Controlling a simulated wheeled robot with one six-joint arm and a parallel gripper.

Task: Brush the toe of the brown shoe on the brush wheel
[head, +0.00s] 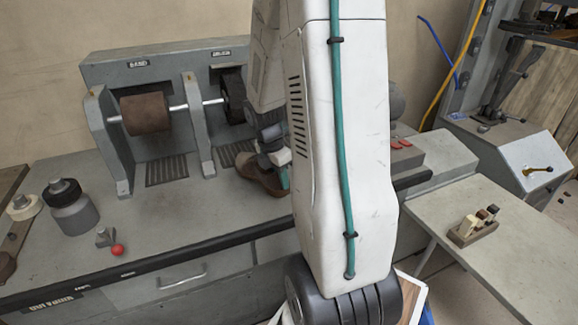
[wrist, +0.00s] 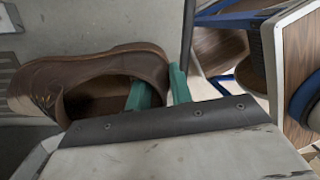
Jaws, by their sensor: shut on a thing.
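The brown shoe (head: 258,174) hangs just in front of the machine in the head view, partly hidden by my arm. My gripper (wrist: 160,90) is shut on the shoe's heel end, one teal finger inside the opening and one outside. In the wrist view the shoe (wrist: 98,64) points its toe to the left; the toe end looks paler. A dark wheel (head: 234,96), which looks like the brush wheel, sits on the machine's shaft behind and above the shoe, partly hidden by my arm. The shoe appears apart from the wheel.
A brown roller (head: 145,114) turns on the same shaft, between grey brackets (head: 108,135). A grey jar (head: 72,208) and a red-knobbed lever (head: 117,250) stand on the bench at left. A small block with pegs (head: 474,227) lies on the right table. The front bench top is mostly clear.

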